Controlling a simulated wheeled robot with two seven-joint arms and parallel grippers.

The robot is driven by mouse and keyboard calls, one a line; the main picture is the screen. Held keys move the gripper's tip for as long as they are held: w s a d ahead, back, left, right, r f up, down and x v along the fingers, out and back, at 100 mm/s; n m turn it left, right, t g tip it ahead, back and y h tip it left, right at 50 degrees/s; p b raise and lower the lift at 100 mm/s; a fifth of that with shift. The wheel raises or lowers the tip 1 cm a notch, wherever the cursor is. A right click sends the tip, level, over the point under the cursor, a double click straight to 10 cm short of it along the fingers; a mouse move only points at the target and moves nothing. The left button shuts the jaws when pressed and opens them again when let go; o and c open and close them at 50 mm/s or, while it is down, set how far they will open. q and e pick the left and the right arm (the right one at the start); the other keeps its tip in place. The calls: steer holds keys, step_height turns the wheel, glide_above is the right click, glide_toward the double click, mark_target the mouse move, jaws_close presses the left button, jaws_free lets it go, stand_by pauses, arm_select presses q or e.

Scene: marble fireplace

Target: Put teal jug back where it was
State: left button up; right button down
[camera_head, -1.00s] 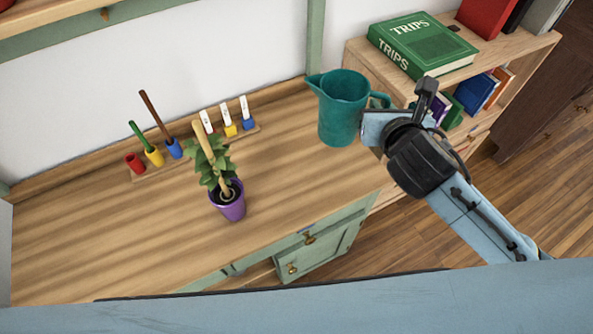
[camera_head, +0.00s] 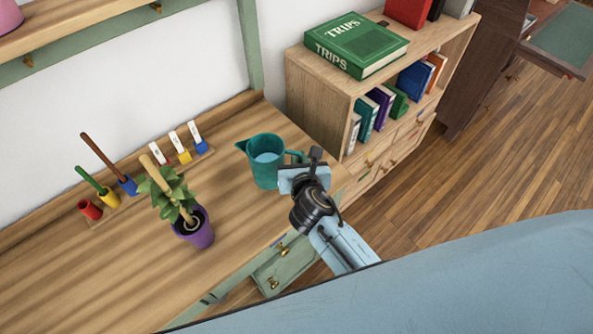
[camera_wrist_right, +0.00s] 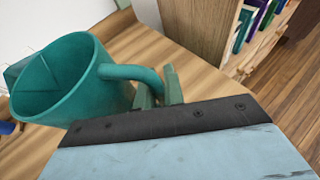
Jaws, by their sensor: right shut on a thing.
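The teal jug (camera_head: 264,165) is at the right end of the wooden counter (camera_head: 95,265) in the head view, upright, its spout to the left and its handle to the right. Its inside looks lighter and bluish. My right gripper (camera_head: 296,168) is at the handle side of the jug. In the right wrist view the jug (camera_wrist_right: 70,85) fills the left, and my right gripper (camera_wrist_right: 158,90) is shut on its handle. I cannot tell whether the jug's base touches the counter. My left gripper is not in view.
A potted plant (camera_head: 194,229) in a purple pot stands left of the jug. Behind it is a wooden rack with coloured cups and tags (camera_head: 182,151). A bookcase (camera_head: 320,95) with a green book (camera_head: 357,45) on top stands right of the counter. Counter between plant and jug is clear.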

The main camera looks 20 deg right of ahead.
step_height(320, 180, down, 3)
steer(key=shift+f+b, duration=0.15)
steer(key=shift+b, duration=0.7)
steer(key=shift+f, duration=0.1)
steer(key=shift+f, duration=0.2)
steer(key=c, duration=1.5)
jaws_free()
steer(key=shift+r, duration=0.2)
steer(key=p+v, duration=0.2)
steer(key=v, duration=1)
